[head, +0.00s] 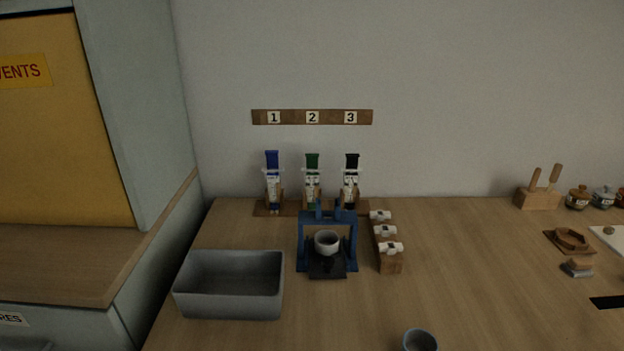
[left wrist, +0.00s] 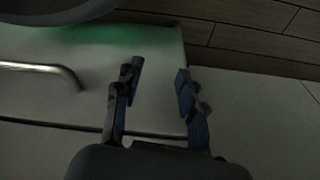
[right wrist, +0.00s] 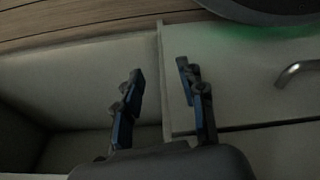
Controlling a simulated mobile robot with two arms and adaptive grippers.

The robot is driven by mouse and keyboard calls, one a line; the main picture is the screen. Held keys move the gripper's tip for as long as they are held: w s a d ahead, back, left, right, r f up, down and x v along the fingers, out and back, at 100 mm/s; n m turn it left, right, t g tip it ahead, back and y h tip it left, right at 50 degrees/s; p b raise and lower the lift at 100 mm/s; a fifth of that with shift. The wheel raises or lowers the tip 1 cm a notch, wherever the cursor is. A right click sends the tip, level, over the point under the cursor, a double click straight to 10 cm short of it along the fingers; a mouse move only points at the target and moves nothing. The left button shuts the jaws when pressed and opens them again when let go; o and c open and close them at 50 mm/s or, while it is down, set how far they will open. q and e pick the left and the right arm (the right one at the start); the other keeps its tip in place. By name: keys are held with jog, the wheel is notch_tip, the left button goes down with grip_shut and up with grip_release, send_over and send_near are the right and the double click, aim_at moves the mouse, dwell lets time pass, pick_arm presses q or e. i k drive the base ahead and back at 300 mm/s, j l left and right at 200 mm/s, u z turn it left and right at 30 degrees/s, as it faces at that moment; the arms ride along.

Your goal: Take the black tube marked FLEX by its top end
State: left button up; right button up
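The black-topped tube (head: 352,162) stands upright in the rack at the back of the table, under the number 3. Its marking is too small to read. A green-topped tube (head: 312,162) and a blue-topped tube (head: 272,162) stand to its left, under 2 and 1. My left gripper (left wrist: 158,82) is open and empty in the left wrist view, over a cabinet front. My right gripper (right wrist: 160,82) is open and empty in the right wrist view, also by cabinet fronts. Neither gripper shows in the head view, and both are away from the tubes.
A blue stand (head: 302,244) with a white cup (head: 327,240) is in front of the rack. A wooden block (head: 391,265) with white pieces stands right of it, a grey bin (head: 230,305) left. A blue-grey cup (head: 420,341) is at the front edge. Table space right of centre is clear.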

aim_at(350, 181)
jog(key=k+l+u, duration=0.2)
jog(key=k, duration=0.3)
jog(key=l+u, duration=0.35)
jog(key=k+l+u, duration=0.1)
jog(key=l+u, duration=0.25)
jog(key=l, duration=0.15)
jog(key=k+l+u, duration=0.15)
jog(key=l+u, duration=0.2)
